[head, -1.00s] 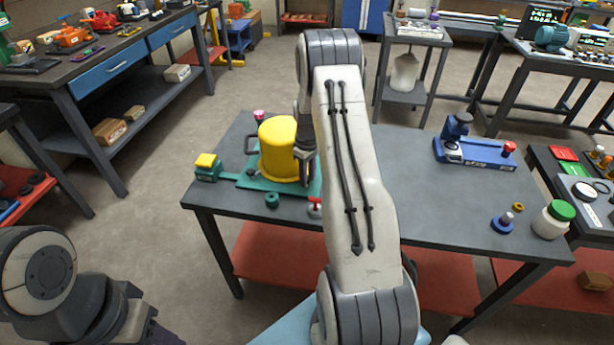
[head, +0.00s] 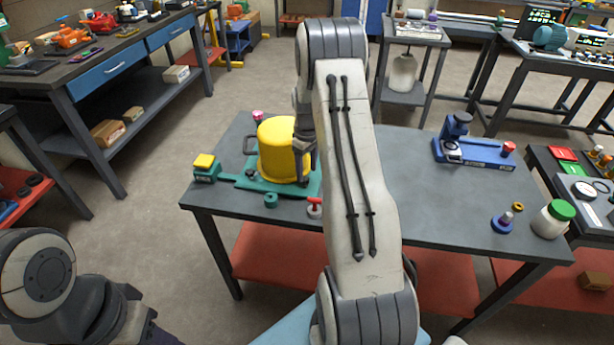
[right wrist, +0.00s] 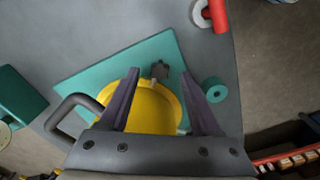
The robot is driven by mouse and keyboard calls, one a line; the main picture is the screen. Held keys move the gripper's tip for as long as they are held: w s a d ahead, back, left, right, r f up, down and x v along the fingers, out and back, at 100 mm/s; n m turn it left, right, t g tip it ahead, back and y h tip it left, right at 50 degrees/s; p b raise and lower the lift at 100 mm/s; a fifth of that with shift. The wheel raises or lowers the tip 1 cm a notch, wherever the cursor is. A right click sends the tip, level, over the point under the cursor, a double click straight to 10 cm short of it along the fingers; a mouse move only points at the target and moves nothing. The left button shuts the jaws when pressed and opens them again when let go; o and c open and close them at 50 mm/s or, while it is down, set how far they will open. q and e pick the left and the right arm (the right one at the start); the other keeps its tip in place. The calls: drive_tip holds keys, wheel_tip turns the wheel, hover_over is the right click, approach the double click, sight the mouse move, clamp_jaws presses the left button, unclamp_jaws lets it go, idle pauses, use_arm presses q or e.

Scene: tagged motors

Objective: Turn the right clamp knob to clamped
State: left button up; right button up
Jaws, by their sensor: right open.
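A yellow cylindrical housing (head: 281,148) with a dark loop handle stands on a green fixture plate (head: 234,179). A small dark knob (right wrist: 160,71) sits on the plate beside the housing, on its right side as seen from the head; it looks like the right clamp knob. My right gripper (right wrist: 159,76) is open above the fixture, with the knob between its fingertips in the right wrist view; contact cannot be told. In the head view my right gripper (head: 304,172) covers that knob. Another dark knob (head: 251,173) is at the housing's front left.
A green ring (head: 271,200) and a red-handled piece (head: 315,206) lie near the table's front edge. A green block with a yellow top (head: 205,167) stands left. A blue fixture (head: 474,152) is at the right. The grey table's middle right (head: 415,165) is clear.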

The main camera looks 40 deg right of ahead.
sight(307, 180)
wheel_tip(307, 180, up, 7)
drive_tip(key=shift+r+b, duration=0.2)
drive_tip(key=shift+b, duration=0.15)
idle(0.3)
